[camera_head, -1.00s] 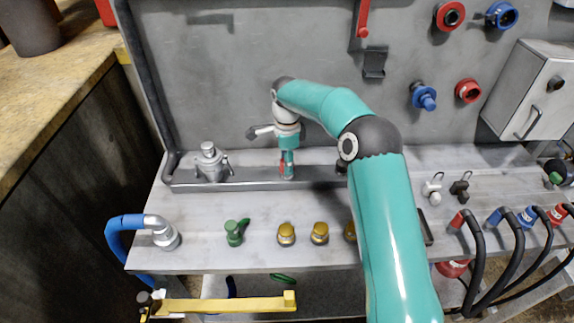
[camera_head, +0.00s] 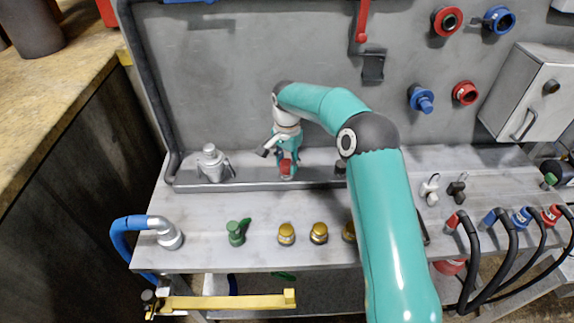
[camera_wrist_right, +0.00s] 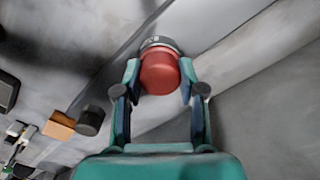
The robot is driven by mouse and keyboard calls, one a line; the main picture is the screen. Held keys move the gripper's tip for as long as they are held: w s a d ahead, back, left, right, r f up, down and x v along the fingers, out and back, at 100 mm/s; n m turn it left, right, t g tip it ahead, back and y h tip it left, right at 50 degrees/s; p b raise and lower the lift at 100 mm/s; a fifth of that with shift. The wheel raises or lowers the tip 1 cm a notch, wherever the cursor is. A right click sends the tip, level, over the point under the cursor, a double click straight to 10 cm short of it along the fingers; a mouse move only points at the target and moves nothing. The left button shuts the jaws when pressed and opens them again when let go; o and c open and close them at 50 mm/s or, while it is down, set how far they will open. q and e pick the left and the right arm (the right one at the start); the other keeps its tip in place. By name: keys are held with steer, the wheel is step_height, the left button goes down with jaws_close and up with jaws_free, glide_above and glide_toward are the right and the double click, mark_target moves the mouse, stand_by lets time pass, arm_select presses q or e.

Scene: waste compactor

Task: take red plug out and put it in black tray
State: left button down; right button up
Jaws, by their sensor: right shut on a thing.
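The red plug (camera_head: 286,169) is at the grey ledge along the back of the bench, between my right fingers. In the right wrist view, the plug (camera_wrist_right: 159,73) is a rounded red cap with a grey and black collar at its far end. My right gripper (camera_wrist_right: 158,82) is shut on the plug, one finger on each side. In the head view, the right gripper (camera_head: 287,158) is partly hidden by its own wrist. I cannot tell whether the plug is still seated. I cannot make out the black tray for certain. My left gripper is not in view.
A silver fitting (camera_head: 211,163) stands on the ledge left of the plug. A green valve (camera_head: 237,232) and brass caps (camera_head: 286,234) stand nearer the front. A blue hose with a silver elbow (camera_head: 166,233) is at the left. Hoses (camera_head: 470,240) crowd the right. The bench between ledge and caps is clear.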

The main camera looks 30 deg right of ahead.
steer(key=shift+n, duration=0.4)
steer(key=n+p, duration=0.1)
steer(key=n, duration=0.2)
steer(key=shift+n, duration=0.9)
steer(key=shift+r+n+p, duration=0.1)
steer(key=shift+n+p, duration=0.35)
steer(key=shift+n, duration=0.65)
steer(key=n, duration=0.3)
steer(key=o, duration=1.2)
steer(key=shift+w, duration=0.1)
steer(key=shift+o, duration=0.2)
steer(key=shift+c, duration=0.4)
